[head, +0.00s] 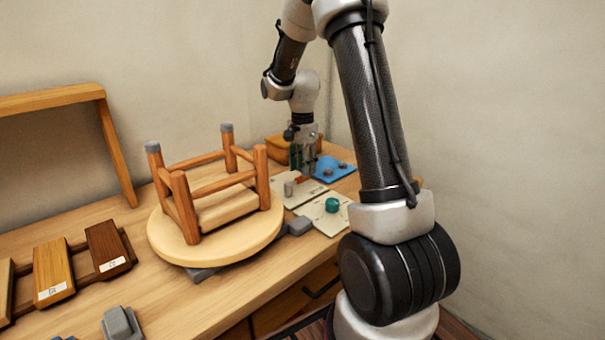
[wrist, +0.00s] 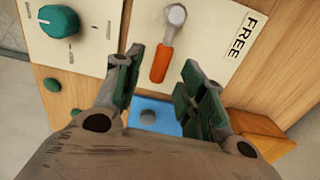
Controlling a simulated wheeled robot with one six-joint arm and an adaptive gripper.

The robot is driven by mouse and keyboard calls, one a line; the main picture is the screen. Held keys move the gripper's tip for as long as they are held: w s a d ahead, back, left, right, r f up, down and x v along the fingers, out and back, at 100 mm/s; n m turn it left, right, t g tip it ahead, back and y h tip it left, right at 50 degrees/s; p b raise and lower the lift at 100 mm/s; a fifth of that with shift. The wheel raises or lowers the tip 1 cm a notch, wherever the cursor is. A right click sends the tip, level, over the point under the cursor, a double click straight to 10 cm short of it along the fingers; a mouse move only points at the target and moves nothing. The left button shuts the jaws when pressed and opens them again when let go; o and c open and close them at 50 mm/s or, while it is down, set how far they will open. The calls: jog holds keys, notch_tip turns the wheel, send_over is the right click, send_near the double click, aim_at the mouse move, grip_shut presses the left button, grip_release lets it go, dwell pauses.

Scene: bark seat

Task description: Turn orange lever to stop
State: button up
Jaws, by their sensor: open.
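The orange lever (wrist: 162,62) shows in the wrist view on a cream panel (wrist: 200,45), with a grey round pivot (wrist: 176,15) at its upper end. A label reading FREE (wrist: 244,36) is to its right. No stop label shows clearly. My gripper (wrist: 158,82) is open, with its green-padded fingers on either side of the lever's lower end and nothing held. I cannot tell whether either pad touches the lever. In the head view, my gripper (head: 305,172) is over the panels at the back of the bench, and a bit of the orange lever (head: 303,180) shows beside it.
A teal knob (head: 332,205) sits on the neighbouring panel (head: 318,218). A blue plate (head: 322,170) and a wooden box (head: 277,148) lie behind. An upturned stool (head: 160,235) stands to the left. Wood sample blocks (head: 52,272) are at the far left.

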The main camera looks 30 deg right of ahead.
notch_tip(320, 180, up, 9)
jog(key=shift+f, duration=0.1)
dwell(0.6)
jog(key=s+a+r+n+t, duration=0.1)
jog(key=s+a+r+n, duration=0.1)
jog(key=s+n, duration=0.3)
jog(key=s+a+r+n+t, duration=0.2)
jog(key=s+n, duration=0.3)
jog(key=s, duration=0.9)
jog(key=s+a+r+n+t, duration=0.1)
jog(key=s+a+r+n, duration=0.2)
jog(key=s+n, duration=0.3)
jog(key=s+a, duration=0.1)
jog(key=s, duration=0.2)
jog(key=shift+s+r, duration=0.15)
jog(key=shift+s, duration=0.25)
